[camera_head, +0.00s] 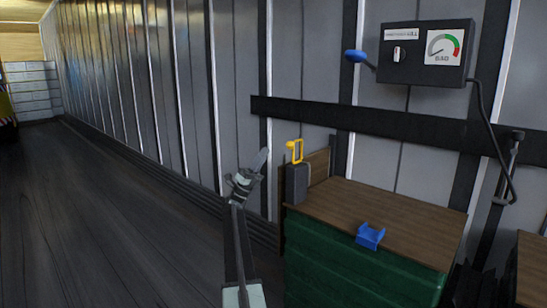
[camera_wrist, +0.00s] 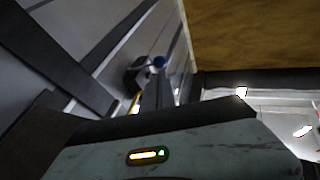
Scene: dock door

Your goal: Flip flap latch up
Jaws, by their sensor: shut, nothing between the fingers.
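A yellow loop-shaped piece (camera_head: 295,150), which looks like the flap latch, stands upright on top of a dark box (camera_head: 297,183) at the back left corner of the wooden-topped cabinet. My gripper (camera_head: 261,160) is shut and empty. In the head view it appears just left of the yellow piece, apart from it in the picture, pointing up and to the right. In the wrist view, a small part of the yellow piece (camera_wrist: 135,104) shows beyond my dark gripper body, which hides the rest.
A green cabinet with a wooden top (camera_head: 400,207) holds a blue bracket (camera_head: 370,236). A black control box (camera_head: 425,53) with a gauge and a blue-knobbed lever (camera_head: 355,56) hangs above a dark wall rail (camera_head: 360,121). Open floor (camera_head: 110,220) lies left.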

